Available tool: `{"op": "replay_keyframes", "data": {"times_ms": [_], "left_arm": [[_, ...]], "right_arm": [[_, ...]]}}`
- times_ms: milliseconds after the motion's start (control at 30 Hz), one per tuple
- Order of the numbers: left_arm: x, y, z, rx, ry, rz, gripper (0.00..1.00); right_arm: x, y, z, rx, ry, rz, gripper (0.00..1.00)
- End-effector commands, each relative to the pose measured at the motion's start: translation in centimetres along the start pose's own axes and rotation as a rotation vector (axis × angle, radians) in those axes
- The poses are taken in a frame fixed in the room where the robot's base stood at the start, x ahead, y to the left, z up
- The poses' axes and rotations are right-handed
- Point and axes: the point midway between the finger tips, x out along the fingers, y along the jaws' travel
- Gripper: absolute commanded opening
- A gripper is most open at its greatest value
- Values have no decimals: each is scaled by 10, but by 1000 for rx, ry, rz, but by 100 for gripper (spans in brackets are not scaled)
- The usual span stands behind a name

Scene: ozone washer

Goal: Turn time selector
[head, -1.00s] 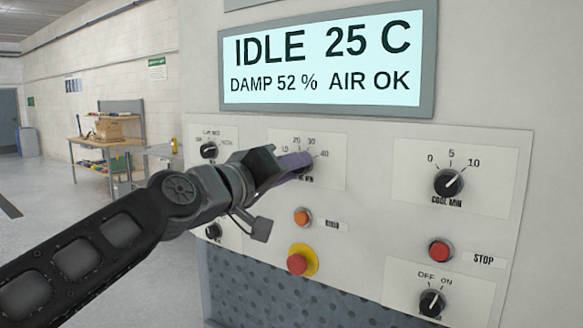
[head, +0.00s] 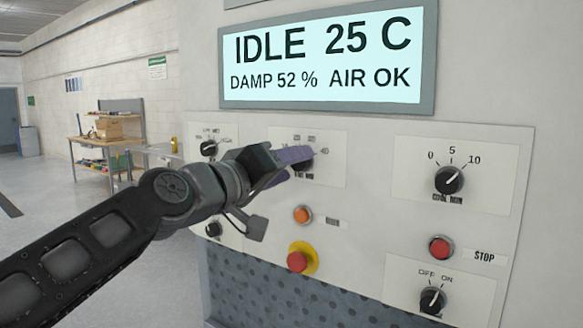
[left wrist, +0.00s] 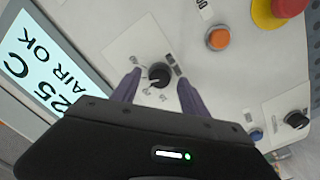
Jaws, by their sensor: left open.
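The time selector is a black knob (head: 305,164) on a white plate with a numbered scale, at the middle of the panel. My left gripper (head: 294,156) is in front of it and hides part of it. In the left wrist view the knob (left wrist: 158,76) shows between the two purple fingers, which are open, one on each side. A gap shows between the knob and each finger, so the gripper does not hold it. I cannot tell how far the fingertips are from the panel face. My right gripper is in neither view.
An orange button (head: 302,215) and a red button on a yellow base (head: 299,259) sit below. A cooling knob (head: 448,180), a red stop button (head: 440,248) and an on/off knob (head: 432,301) are at the right. The display (head: 325,60) is above.

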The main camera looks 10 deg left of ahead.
Motion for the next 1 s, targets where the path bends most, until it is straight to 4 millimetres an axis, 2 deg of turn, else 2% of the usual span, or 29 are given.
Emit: {"op": "replay_keyframes", "data": {"times_ms": [300,400,533,1000], "left_arm": [[-51,-2,2,0,3,0,52],[-62,-2,2,0,0,0,52],[-68,-1,1,-1,0,-1,52],[-68,-1,1,-1,-1,-1,52]], "right_arm": [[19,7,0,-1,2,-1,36],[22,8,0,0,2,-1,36],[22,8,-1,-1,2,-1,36],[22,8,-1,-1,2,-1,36]]}}
